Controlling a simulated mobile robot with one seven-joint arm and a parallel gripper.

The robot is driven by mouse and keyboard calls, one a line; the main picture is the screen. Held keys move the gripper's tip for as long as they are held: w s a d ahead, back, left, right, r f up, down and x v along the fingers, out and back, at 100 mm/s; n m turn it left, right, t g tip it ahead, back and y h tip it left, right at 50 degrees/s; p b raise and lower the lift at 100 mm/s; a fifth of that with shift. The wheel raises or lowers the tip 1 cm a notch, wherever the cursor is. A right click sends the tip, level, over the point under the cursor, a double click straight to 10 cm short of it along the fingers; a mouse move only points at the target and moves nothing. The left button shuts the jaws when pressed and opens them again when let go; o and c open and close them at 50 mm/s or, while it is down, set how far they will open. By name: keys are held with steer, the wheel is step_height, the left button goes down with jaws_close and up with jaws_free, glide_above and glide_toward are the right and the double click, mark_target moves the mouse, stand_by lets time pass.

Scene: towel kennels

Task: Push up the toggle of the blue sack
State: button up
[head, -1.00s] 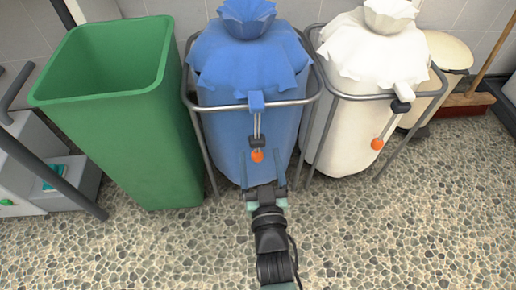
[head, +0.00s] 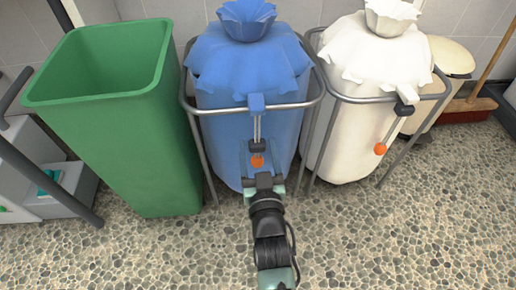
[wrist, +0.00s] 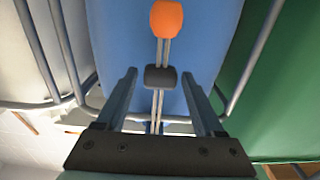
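The blue sack (head: 235,72) hangs in a metal frame, its top gathered into a ruffle. A cord (head: 257,128) drops from a blue tab at its front rim through a dark toggle (head: 257,147) to an orange ball (head: 257,161). My gripper (head: 258,144) is open, with one finger on each side of the cord and fingertips about level with the toggle. In the wrist view the toggle (wrist: 160,77) sits between the fingertips (wrist: 159,74), with gaps on both sides, and the orange ball (wrist: 166,18) is beyond them. Nothing is gripped.
A green bin (head: 140,140) stands left of the blue sack. A white sack (head: 350,120) in its own frame (head: 430,97), with a similar toggle and orange ball (head: 380,149), stands to the right. A broom (head: 495,60) leans at far right. The pebbled floor in front is clear.

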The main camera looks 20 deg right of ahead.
jaws_close()
stand_by(1.2)
